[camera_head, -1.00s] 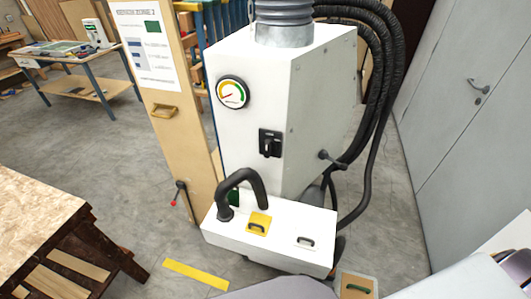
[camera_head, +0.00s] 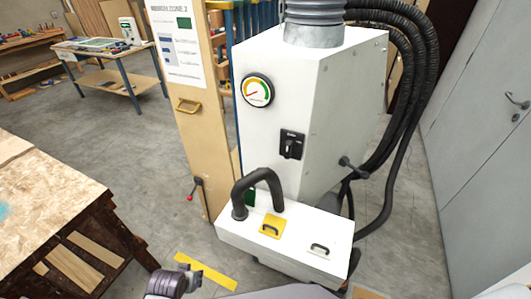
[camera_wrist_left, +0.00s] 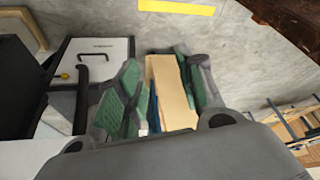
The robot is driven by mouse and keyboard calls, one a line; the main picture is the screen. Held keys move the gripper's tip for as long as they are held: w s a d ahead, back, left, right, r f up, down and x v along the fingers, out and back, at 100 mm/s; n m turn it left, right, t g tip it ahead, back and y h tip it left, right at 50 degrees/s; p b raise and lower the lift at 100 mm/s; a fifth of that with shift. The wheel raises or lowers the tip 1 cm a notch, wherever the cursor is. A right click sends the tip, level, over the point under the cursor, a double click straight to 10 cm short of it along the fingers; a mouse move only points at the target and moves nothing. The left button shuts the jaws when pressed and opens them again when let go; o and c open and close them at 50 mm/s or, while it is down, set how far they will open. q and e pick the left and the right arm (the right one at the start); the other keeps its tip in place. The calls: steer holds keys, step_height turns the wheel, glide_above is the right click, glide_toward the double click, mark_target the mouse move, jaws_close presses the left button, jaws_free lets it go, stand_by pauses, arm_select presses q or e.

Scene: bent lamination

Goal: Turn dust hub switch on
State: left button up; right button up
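The dust hub (camera_head: 345,110) is a tall white cabinet in the middle of the head view. Its switch (camera_head: 291,145) is a black rotary knob on a dark plate, below a round gauge (camera_head: 257,91) with a coloured scale. The knob's exact setting is too small to read. My left gripper (camera_head: 186,277) shows at the bottom of the head view, low and well apart from the switch. In the left wrist view its green-padded fingers (camera_wrist_left: 157,62) are spread, with a beige wooden surface (camera_wrist_left: 171,90) seen between them; contact is unclear. My right gripper is out of view.
A white box (camera_head: 285,246) with a black hose elbow (camera_head: 262,178) and handles juts out below the cabinet. A wooden post (camera_head: 195,128) stands left of it. A workbench (camera_head: 45,200) is at left. Black hoses (camera_head: 415,130) hang right. A yellow strip (camera_head: 207,271) marks the floor.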

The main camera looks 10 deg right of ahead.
arm_select(q)
steer(key=w+d+r+t+h, duration=0.1)
steer(key=w+d+r+t, duration=0.2)
steer(key=r, duration=0.5)
steer(key=w+d+r+m+t+h, duration=0.1)
steer(key=w+d+r, duration=0.1)
steer(key=d+r, duration=0.45)
steer(key=w+d+r+t+h, duration=0.1)
steer(key=w+d+r+t, duration=0.2)
steer(key=r, duration=0.6)
steer(key=s+d+r+m+t+h, duration=0.3)
steer(key=d+r+h, duration=0.3)
steer(key=d+r, duration=0.8)
steer(key=shift+s+d+r+h+b, duration=0.3)
steer(key=shift+s+r+b, duration=0.15)
steer(key=shift+r, duration=0.05)
steer(key=shift+w, duration=0.1)
steer(key=p, duration=0.1)
glide_toward(287, 151)
steer(key=shift+x, duration=1)
steer(key=shift+p+x, duration=0.9)
steer(key=shift+x, duration=2.95)
